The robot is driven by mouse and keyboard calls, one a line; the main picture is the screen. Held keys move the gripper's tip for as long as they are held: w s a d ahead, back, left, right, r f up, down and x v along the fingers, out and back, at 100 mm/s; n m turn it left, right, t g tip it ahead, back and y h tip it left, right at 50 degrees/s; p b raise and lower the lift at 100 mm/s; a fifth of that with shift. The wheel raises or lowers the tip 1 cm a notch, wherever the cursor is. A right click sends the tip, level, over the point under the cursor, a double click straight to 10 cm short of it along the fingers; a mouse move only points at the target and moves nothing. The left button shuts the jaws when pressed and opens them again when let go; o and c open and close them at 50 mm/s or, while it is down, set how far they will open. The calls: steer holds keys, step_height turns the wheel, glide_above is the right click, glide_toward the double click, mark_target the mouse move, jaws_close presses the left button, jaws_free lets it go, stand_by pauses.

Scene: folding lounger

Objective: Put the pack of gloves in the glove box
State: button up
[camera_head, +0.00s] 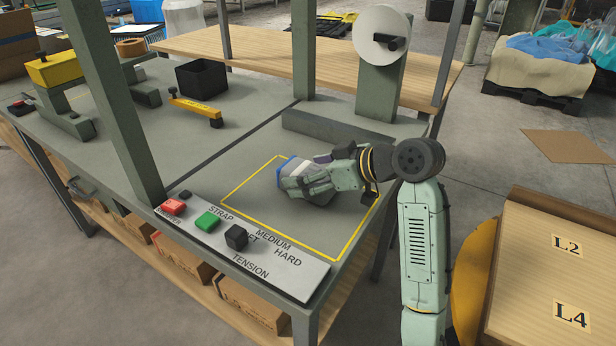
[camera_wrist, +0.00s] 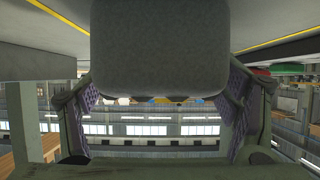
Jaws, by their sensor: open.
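A pack (camera_head: 287,166) with blue and white on it, and grey beside it, lies within the yellow outlined square on the workbench; it is probably the pack of gloves. My gripper (camera_head: 297,181) is low over the bench at this pack, and its fingers partly hide it. In the wrist view a large grey block-like thing (camera_wrist: 160,48) fills the space between my fingers, with a finger and purple pad on each side. The jaws are open around it. I cannot tell which container is the glove box.
A button panel (camera_head: 245,245) with red, green and black buttons lies along the front edge. A black open bin (camera_head: 202,78) stands farther back. A post (camera_head: 113,100) and a white roll on a stand (camera_head: 382,36) rise from the bench. A wooden surface (camera_head: 535,270) labelled L2 and L4 is at right.

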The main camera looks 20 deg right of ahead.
steer(key=shift+c, duration=0.2)
steer(key=c, duration=1.4)
